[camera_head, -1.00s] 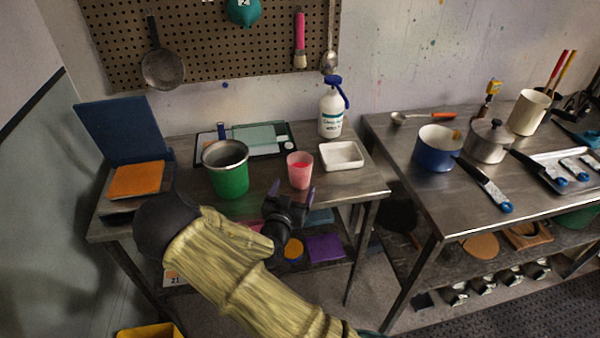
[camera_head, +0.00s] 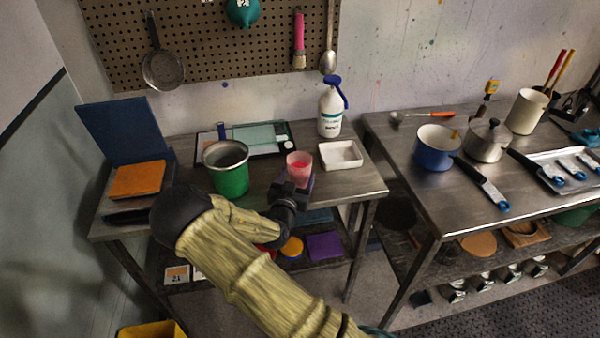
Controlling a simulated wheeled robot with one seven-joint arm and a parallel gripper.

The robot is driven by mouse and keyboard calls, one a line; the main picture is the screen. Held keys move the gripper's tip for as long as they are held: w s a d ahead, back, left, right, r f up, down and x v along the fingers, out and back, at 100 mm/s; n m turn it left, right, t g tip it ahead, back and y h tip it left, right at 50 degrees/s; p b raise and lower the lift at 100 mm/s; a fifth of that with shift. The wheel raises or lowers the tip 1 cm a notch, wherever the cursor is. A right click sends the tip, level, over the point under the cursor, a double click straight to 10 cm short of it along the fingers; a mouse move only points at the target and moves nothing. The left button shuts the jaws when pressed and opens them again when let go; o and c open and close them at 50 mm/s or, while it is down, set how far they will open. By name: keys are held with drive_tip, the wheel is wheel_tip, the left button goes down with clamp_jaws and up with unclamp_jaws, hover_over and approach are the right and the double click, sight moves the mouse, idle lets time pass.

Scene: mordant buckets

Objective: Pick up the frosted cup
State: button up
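The frosted cup (camera_head: 299,164) is pink and translucent, with something red inside. It stands upright near the front of the left metal table (camera_head: 345,186), between the green pot and the white tray. My gripper (camera_head: 295,182) is right at the cup's front, low down, and hides its lower part. The fingers seem to lie along the cup's sides. I cannot tell whether they are closed on it or still apart from it.
The green pot (camera_head: 231,178) stands close on the left of my gripper. A blue pot (camera_head: 434,152) is on the right table (camera_head: 455,206).

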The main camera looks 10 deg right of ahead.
drive_tip(key=shift+d, duration=0.1)
drive_tip(key=c, duration=0.7)
drive_tip(key=shift+c, duration=0.2)
drive_tip(key=shift+w+r, duration=0.1)
drive_tip(key=shift+r, duration=0.1)
wheel_tip(320, 180, up, 10)
drive_tip(key=shift+f+b, duration=0.2)
drive_tip(key=shift+b, duration=0.15)
idle(0.4)
